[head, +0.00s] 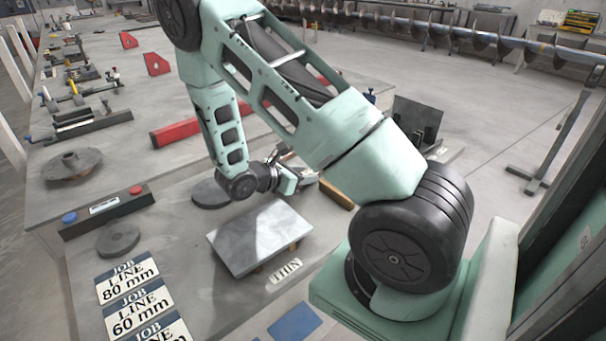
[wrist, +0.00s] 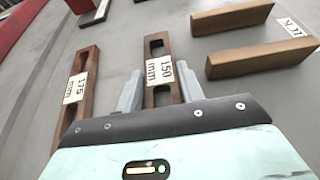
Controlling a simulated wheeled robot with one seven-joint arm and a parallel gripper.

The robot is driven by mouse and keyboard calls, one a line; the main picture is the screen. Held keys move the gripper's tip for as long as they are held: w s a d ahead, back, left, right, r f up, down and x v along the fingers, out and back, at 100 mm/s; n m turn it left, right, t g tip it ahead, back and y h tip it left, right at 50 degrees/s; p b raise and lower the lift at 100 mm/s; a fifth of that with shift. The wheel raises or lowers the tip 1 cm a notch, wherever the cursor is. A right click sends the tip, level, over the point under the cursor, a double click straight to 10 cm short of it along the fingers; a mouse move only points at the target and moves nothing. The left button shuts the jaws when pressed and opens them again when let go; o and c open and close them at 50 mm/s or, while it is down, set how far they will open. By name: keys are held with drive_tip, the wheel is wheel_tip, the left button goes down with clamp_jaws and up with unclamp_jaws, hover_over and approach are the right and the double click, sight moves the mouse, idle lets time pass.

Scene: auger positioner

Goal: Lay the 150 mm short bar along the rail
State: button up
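The 150 mm short bar (wrist: 158,50) is brown and slotted, with a "150 mm" label, and lies on the grey table in the wrist view. My gripper (wrist: 160,78) is over it, with one pale finger on each side of the bar. A narrow gap seems to show beside the left finger, so the fingers look open. In the head view my gripper (head: 287,180) is low over the table and my arm hides the bar. A long red rail (head: 188,130) lies behind it on the table; part of it is hidden by my arm.
A brown 175 mm bar (wrist: 80,85) lies close left of my gripper in the wrist view. Two plain wooden blocks (wrist: 232,19) lie to the right. In the head view a grey plate (head: 260,238) and round discs (head: 118,238) stand in front, near job-line cards (head: 128,278).

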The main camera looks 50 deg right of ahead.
drive_tip(key=shift+o, duration=1.4)
